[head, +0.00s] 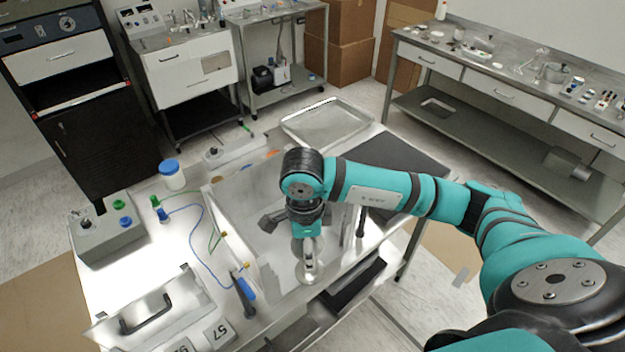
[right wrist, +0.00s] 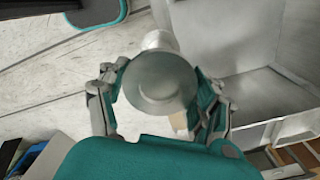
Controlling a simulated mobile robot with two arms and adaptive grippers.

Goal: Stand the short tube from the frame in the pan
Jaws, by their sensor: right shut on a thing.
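A short metal tube with wide round flanges (head: 310,270) is held in my right gripper (head: 307,235), above the front edge of the bench. In the right wrist view the tube (right wrist: 158,82) sits between the two fingers, its round end facing the camera. The fingers of my right gripper (right wrist: 158,95) close on it from both sides. A shallow metal pan (head: 325,112) lies at the back of the bench, apart from the tube. I cannot clearly make out the frame; my arm hides part of the bench. My left gripper is not in view.
An open walled box (head: 232,192) stands beside the held tube. A dark mat (head: 425,165) lies right of the pan, behind my arm. A white jar with a blue lid (head: 172,178), a grey control box (head: 108,235) and blue and green cables crowd the bench's left.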

